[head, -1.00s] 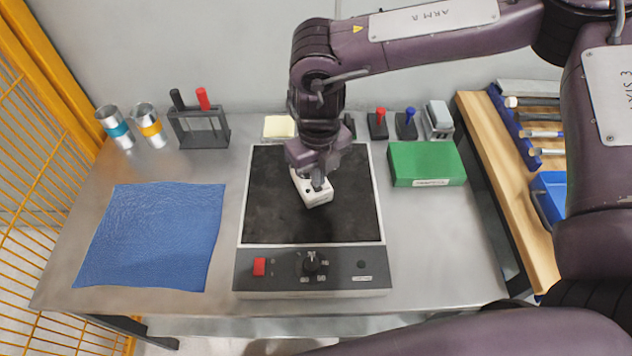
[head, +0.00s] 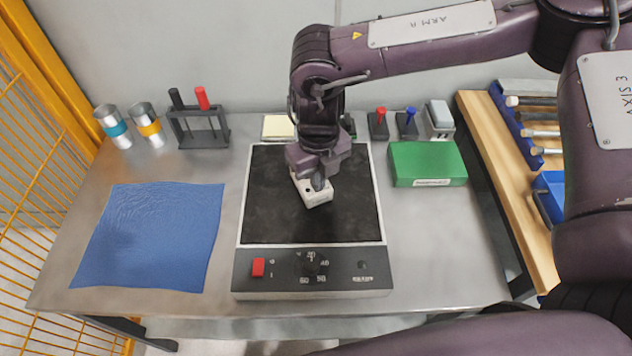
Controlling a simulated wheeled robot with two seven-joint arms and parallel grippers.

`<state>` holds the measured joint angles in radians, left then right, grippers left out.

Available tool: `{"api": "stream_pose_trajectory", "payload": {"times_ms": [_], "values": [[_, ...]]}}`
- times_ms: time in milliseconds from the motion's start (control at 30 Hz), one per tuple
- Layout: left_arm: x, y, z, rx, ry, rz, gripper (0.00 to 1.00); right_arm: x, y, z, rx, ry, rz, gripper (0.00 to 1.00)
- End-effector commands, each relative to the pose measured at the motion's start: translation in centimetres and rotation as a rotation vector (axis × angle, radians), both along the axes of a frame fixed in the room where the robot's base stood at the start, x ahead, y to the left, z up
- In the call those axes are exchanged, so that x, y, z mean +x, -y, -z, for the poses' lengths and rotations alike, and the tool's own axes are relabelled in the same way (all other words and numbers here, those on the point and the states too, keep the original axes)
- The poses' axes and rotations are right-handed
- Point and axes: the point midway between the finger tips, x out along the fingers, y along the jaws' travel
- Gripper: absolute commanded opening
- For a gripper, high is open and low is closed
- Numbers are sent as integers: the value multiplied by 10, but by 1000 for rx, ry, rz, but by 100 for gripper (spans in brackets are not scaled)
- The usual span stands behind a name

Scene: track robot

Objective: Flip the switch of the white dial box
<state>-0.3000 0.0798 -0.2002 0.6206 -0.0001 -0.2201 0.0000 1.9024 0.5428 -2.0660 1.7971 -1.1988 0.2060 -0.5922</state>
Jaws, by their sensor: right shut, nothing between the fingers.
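My left gripper is not in view.
The device's front panel (head: 340,284) has a red switch (head: 258,267) and a dial (head: 310,264). A blue cloth (head: 150,237) lies left. A green box (head: 427,164) stands right. Two metal cups (head: 149,127) and a small rack (head: 200,130) stand at the back left.

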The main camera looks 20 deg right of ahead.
Motion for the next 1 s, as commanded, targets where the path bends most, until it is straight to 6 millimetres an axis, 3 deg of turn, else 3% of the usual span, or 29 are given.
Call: {"api": "stream_pose_trajectory", "payload": {"times_ms": [367, 1000], "values": [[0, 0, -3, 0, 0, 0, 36, 0, 0, -2, 1, -1, 0, 0], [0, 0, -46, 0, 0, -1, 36, 0, 0, -54, 0, 0, 1, 0]]}}
